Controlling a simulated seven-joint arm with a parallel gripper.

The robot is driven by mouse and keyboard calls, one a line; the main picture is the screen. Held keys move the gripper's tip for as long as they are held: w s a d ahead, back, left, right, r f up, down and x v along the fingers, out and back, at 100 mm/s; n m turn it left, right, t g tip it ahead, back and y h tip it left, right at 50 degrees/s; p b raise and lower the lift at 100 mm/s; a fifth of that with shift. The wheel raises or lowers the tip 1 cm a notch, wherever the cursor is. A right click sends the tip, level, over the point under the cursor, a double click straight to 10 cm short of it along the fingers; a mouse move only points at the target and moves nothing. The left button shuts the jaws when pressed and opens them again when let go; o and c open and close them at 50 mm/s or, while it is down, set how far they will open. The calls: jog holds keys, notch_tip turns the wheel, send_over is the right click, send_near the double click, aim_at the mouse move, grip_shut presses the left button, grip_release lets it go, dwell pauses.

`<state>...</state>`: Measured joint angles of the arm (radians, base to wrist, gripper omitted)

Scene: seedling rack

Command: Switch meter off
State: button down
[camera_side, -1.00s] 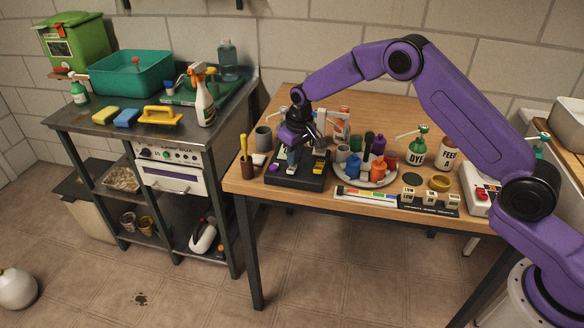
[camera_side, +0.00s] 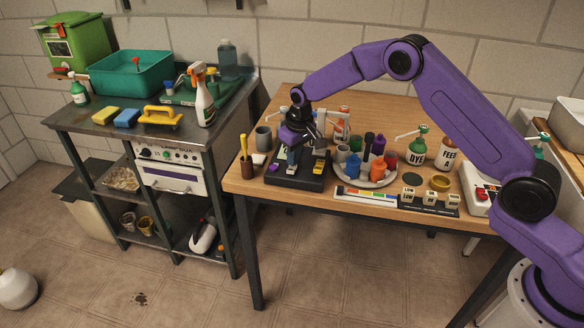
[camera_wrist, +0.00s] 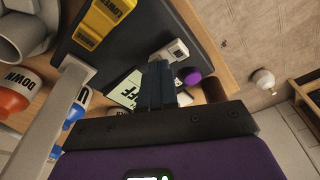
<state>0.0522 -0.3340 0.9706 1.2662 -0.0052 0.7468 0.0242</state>
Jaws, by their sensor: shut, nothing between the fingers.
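A low black-based device (camera_side: 312,179) stands at the left front of the wooden table. It carries a yellow part (camera_side: 319,167), which shows in the wrist view as a yellow block (camera_wrist: 103,20) lettered "LOWER". A purple knob (camera_wrist: 192,77) and a small grey-white part (camera_wrist: 170,54) show near my fingertips in the wrist view. A pale panel (camera_wrist: 126,91) with partly hidden "OFF" lettering lies beside the fingers. My gripper (camera_side: 291,168) is shut and empty, pointing down over the device's left part. Whether the fingertips touch it, I cannot tell.
A grey cup (camera_side: 263,137) and a brown holder (camera_side: 247,167) stand left of the device. A round tray (camera_side: 377,183) with several bottles stands close on its right. A colour strip (camera_side: 365,194) and labelled blocks (camera_side: 430,197) line the front edge.

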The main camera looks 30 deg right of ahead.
jog(key=shift+s+a+f, duration=0.15)
jog(key=shift+s+f, duration=0.1)
jog(key=shift+f, duration=0.1)
jog(key=shift+w+r, duration=0.2)
jog(key=shift+r, duration=3.45)
jog(key=s+a+r+n, duration=0.1)
jog(key=s+r+n, duration=0.15)
jog(key=s, duration=0.45)
jog(key=s+a+r+n+g, duration=0.1)
jog(key=s+r, duration=0.2)
jog(key=s, duration=0.5)
jog(key=s+a+r+n, duration=0.1)
jog(key=s+r, duration=0.2)
jog(key=s, duration=0.4)
jog(key=s+d+n, duration=0.2)
jog(key=s+d, duration=0.3)
jog(key=s, duration=0.7)
jog(key=s+d+n, duration=0.3)
jog(key=s+d, duration=0.3)
jog(key=s, duration=0.6)
jog(key=shift+d+g, duration=0.25)
jog(key=shift+g, duration=0.05)
